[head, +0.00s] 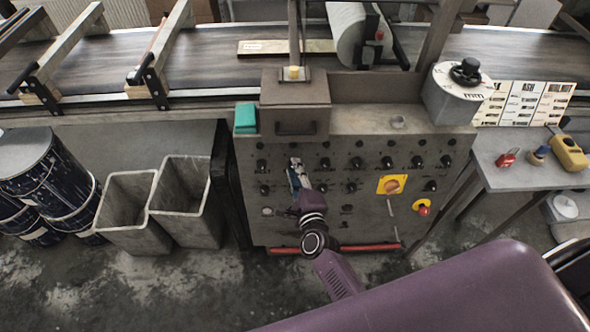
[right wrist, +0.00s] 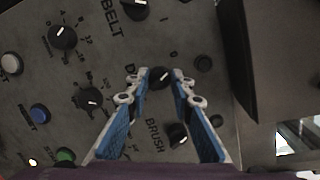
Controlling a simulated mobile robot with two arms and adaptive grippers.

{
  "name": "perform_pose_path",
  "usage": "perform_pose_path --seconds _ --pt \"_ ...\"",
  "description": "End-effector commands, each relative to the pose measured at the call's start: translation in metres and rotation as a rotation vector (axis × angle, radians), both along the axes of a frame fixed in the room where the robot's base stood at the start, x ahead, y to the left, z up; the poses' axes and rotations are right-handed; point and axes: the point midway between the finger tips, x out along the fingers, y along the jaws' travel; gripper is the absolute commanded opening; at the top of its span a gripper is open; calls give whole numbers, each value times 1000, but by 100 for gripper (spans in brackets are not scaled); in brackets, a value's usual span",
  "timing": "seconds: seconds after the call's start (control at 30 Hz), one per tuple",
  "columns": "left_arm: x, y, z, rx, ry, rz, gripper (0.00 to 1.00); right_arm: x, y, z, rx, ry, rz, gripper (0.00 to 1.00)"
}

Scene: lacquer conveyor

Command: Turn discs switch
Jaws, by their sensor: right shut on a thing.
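The control panel (head: 350,215) is a grey upright cabinet with several rows of black knobs. My right gripper (head: 295,165) is at its upper left part and covers the knob there. In the right wrist view, the blue-padded fingers of the right gripper (right wrist: 159,80) are closed around a black knob with a white pointer line, the discs switch (right wrist: 160,75). The label beside it is partly hidden by a finger; only a "D" shows. The pointer is tilted, not in line with the lettering. My left gripper is not in view.
A brush knob (right wrist: 178,132) and a belt knob (right wrist: 136,8) sit close to the gripped one. A yellow-plated rotary switch (head: 391,185) and a red-and-yellow button (head: 423,208) are farther right. Grey bins (head: 184,200) stand to the left.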

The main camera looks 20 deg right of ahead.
Motion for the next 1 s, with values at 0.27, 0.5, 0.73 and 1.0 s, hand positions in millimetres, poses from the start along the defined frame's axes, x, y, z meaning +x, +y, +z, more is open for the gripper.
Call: perform_pose_path --seconds 0.27,0.5,0.73,1.0 --pt "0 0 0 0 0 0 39 0 0 -1 -1 1 1 39" --pt "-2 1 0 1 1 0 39 0 0 0 0 1 0 39" --pt "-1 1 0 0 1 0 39 -19 2 1 0 3 1 39" --pt "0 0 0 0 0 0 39 -71 5 10 -1 3 0 39"
